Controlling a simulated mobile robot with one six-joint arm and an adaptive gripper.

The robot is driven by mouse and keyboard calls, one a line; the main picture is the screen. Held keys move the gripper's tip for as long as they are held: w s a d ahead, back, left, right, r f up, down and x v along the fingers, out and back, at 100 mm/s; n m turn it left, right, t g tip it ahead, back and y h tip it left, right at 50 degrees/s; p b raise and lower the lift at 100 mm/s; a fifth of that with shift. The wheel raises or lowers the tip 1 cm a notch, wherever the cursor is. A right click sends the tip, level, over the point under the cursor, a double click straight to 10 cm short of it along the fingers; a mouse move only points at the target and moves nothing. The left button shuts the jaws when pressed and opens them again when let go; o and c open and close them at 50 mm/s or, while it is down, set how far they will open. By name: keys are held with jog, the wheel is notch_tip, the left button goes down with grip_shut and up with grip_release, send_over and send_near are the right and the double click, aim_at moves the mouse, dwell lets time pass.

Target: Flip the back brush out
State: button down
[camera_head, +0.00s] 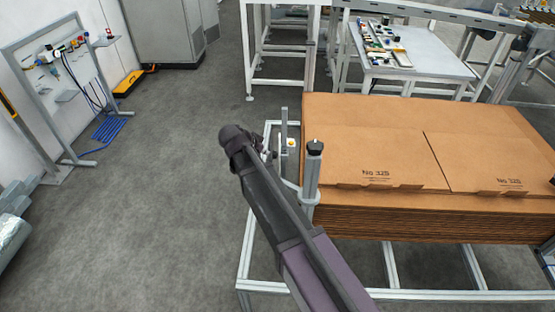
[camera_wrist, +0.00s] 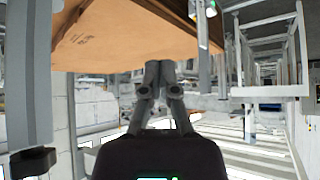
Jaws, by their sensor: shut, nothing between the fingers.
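Two upright fittings stand at the left end of the cardboard stack. The farther grey post (camera_head: 284,128), with a small white and yellow knob beside it, is likely the back brush; my arm partly covers its lower part. The nearer grey cylinder with a black cap (camera_head: 313,165) stands at the stack's near left corner. My gripper (camera_wrist: 160,68) is shut and empty in the wrist view, its fingertips together below the cardboard in the picture. In the head view it is mostly hidden by my wrist. I see no clear contact with either fitting.
The cardboard stack (camera_head: 375,215) lies on an aluminium frame (camera_head: 400,293) at right. A workbench (camera_head: 410,65) with small parts stands behind. The grey floor between is clear.

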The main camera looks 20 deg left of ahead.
jog(key=shift+w+d, duration=0.15)
jog(key=shift+w+f, duration=0.1)
jog(key=shift+f, duration=0.05)
jog(key=b+x, duration=0.8)
jog(key=x, duration=0.2)
jog(key=shift+s+a+f, duration=0.1)
jog(key=shift+s+a, duration=0.15)
jog(key=shift+s, duration=0.4)
jog(key=shift+s+a, duration=0.25)
jog(key=shift+s, duration=0.45)
jog(key=shift+s+a+f, duration=0.1)
jog(key=shift+s+a, duration=0.1)
jog(key=shift+s, duration=0.45)
